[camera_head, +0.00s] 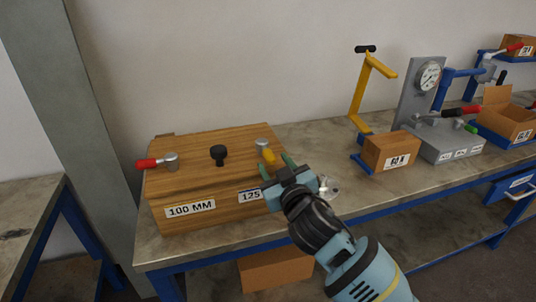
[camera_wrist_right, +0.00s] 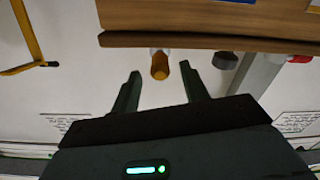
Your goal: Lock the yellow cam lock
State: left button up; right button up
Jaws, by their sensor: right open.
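The yellow cam lock handle (camera_head: 268,156) is on the top right of a wooden box, beside its grey metal barrel (camera_head: 262,144). My right gripper (camera_head: 277,166) is open and empty at the box's right end, its green fingers close to the yellow handle. In the right wrist view the yellow handle (camera_wrist_right: 160,66) points toward me, centred between the two spread fingertips, with clear gaps on both sides. Contact does not show. My left gripper is out of view.
The wooden box (camera_head: 190,190) also carries a red-handled lock (camera_head: 150,163) and a black knob (camera_head: 218,152). On the bench to the right are a yellow stand (camera_head: 359,95), a cardboard box (camera_head: 390,150) and a grey gauge fixture (camera_head: 418,95). Bare bench lies behind my gripper.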

aim_at(268, 154)
jog(key=shift+x, duration=2.7)
grip_shut()
